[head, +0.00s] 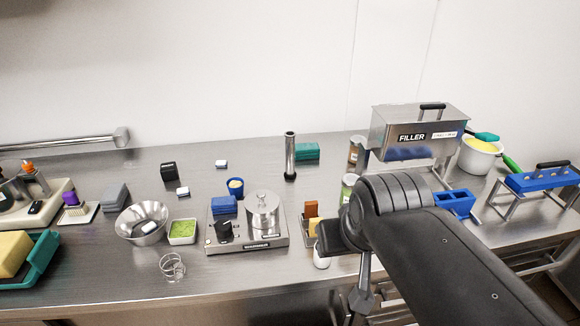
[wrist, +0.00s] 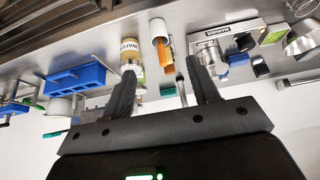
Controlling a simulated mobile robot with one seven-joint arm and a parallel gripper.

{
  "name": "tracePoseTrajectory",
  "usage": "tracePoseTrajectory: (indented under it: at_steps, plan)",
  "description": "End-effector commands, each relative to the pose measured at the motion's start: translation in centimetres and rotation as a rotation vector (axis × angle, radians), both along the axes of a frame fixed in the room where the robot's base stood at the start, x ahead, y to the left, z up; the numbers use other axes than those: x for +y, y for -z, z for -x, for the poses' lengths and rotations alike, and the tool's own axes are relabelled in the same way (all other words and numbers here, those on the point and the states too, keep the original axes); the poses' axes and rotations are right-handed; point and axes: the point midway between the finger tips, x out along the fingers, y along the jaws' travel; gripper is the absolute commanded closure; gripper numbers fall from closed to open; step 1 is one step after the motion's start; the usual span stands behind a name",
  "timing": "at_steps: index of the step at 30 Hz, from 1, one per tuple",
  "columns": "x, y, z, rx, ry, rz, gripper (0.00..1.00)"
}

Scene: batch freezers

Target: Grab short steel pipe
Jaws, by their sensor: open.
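The short steel pipe (head: 290,157) stands upright on the steel counter near the back wall, a shiny tube with a dark base. In the upside-down wrist view, a thin metal tube that looks like this pipe (wrist: 181,90) shows between my fingers, beyond them and closer to the right finger in the picture. My gripper (wrist: 162,70) is open, with nothing between its fingers. In the head view my black arm reaches in from the lower right, and my fingers cannot be made out clearly there.
A teal block (head: 307,151) lies just right of the pipe. A machine with a steel pot (head: 263,215) stands in front of it to the left. Jars (head: 348,187) and the filler box (head: 419,130) stand to the right.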

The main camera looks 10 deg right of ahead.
Motion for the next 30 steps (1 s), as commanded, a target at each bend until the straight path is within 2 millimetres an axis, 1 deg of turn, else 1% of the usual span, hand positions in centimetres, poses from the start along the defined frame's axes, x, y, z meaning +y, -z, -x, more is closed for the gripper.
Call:
tracePoseTrajectory:
  at_steps: [5, 9, 11, 15, 19, 23, 24, 26, 27, 29, 30]
  plan:
    - [0.0, -2.8, -4.7, 0.016, 0.019, -0.003, 0.45]
    - [0.0, -4.8, -9.6, 0.029, 0.038, -0.005, 0.45]
    - [0.0, -5.6, -11.8, 0.033, 0.047, -0.005, 0.45]
    - [0.1, -6.6, -16.9, 0.044, 0.069, -0.007, 0.45]
    - [0.2, -7.1, -21.7, 0.055, 0.088, -0.009, 0.45]
    - [0.4, -6.9, -26.6, 0.064, 0.108, -0.009, 0.45]
    - [0.4, -6.7, -28.1, 0.066, 0.113, -0.009, 0.45]
    - [0.6, -6.3, -30.4, 0.070, 0.122, -0.010, 0.45]
    - [0.6, -6.0, -31.9, 0.073, 0.129, -0.010, 0.45]
    - [0.8, -5.4, -34.0, 0.078, 0.137, -0.010, 0.45]
    - [0.9, -4.9, -35.5, 0.081, 0.143, -0.010, 0.45]
